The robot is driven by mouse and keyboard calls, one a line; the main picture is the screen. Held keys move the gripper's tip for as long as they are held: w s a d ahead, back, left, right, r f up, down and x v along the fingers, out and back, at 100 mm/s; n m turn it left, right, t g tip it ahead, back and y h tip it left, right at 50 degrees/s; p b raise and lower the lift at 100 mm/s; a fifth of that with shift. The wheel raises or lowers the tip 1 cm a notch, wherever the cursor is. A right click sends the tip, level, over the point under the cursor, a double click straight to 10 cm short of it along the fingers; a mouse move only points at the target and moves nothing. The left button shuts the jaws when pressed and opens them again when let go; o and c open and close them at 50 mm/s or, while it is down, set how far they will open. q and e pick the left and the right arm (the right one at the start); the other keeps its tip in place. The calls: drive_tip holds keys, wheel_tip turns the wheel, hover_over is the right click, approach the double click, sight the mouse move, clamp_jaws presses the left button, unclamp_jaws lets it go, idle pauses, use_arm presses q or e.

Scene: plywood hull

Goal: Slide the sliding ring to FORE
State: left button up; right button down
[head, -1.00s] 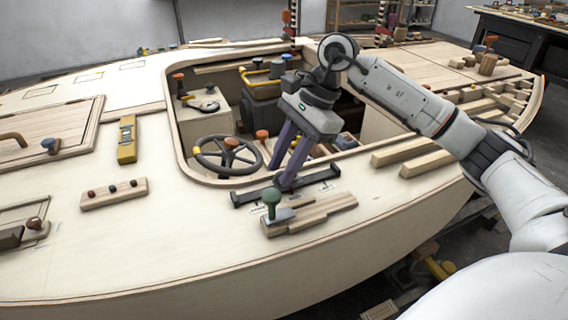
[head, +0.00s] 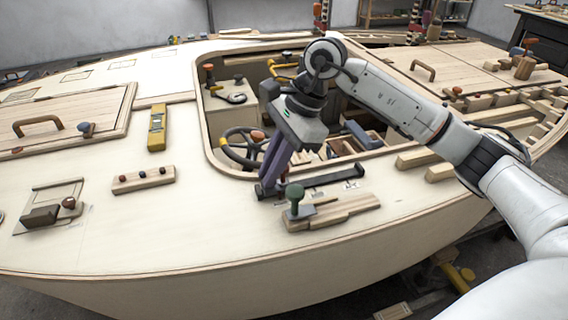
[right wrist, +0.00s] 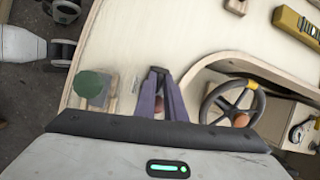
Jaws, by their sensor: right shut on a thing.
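A dark rail (head: 330,179) with raised ends lies on the pale deck, just in front of the cockpit opening. My right gripper (head: 268,188) comes down on the rail close to its left end, its purple fingers shut on the sliding ring. The ring is mostly hidden by the fingers. In the right wrist view, the fingers (right wrist: 160,76) are close together, with a small reddish patch between them. Lettering beside the rail is too small to read. My left gripper is in neither view.
A green knob (head: 295,193) stands on a wooden block just in front of the rail. A steering wheel (head: 236,146) is behind the gripper in the cockpit.

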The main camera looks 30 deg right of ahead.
drive_tip(key=shift+a, duration=0.15)
drive_tip(key=c, duration=1.8)
unclamp_jaws()
drive_tip(key=v, duration=0.9)
drive_tip(key=shift+r+p, duration=0.3)
drive_tip(key=shift+r, duration=0.05)
drive_tip(key=shift+d+r, duration=0.25)
drive_tip(key=shift+d, duration=0.05)
